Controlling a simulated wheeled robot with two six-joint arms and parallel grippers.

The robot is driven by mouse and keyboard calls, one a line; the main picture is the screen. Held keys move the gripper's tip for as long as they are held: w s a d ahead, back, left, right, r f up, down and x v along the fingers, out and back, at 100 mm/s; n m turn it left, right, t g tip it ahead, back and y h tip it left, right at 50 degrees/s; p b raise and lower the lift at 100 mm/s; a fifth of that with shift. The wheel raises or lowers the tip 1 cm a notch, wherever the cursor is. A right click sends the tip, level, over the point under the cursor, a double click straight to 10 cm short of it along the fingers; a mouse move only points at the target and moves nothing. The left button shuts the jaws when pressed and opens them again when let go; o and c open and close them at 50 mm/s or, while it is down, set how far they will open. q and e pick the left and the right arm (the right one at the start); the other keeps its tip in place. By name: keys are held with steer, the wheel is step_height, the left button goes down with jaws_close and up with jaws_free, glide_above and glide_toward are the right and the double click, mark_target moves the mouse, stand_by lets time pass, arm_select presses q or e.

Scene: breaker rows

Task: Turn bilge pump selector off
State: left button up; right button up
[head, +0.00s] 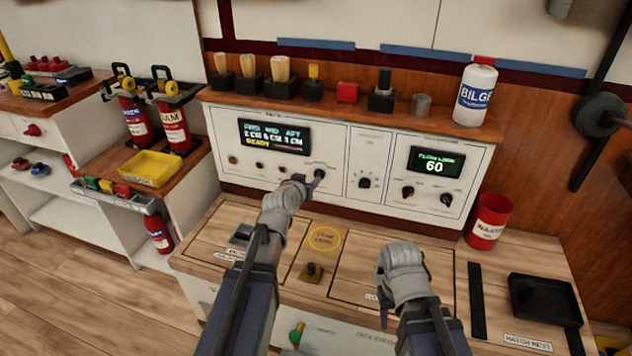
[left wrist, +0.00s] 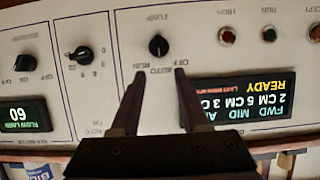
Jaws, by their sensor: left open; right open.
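The bilge pump selector is a small black knob (left wrist: 158,45) on the white panel, with PUMP, OFF, AUTO and another label around it in the upside-down left wrist view. In the head view my left gripper (head: 306,183) is at the panel. My right gripper (head: 400,249) is open and empty above the wooden counter.
Other black knobs (head: 365,182) and a display reading 60 (head: 437,161) are to the right on the panel. A shelf above holds a white bilge bottle (head: 475,92). A red cup (head: 488,221) and a black tray (head: 544,300) stand on the counter (head: 375,242).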

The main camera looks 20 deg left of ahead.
mark_target(318, 173)
arm_select(q)
steer(key=shift+b+x, duration=1.5)
steer(key=shift+x, duration=2.45)
steer(key=shift+d, duration=0.1)
jaws_close()
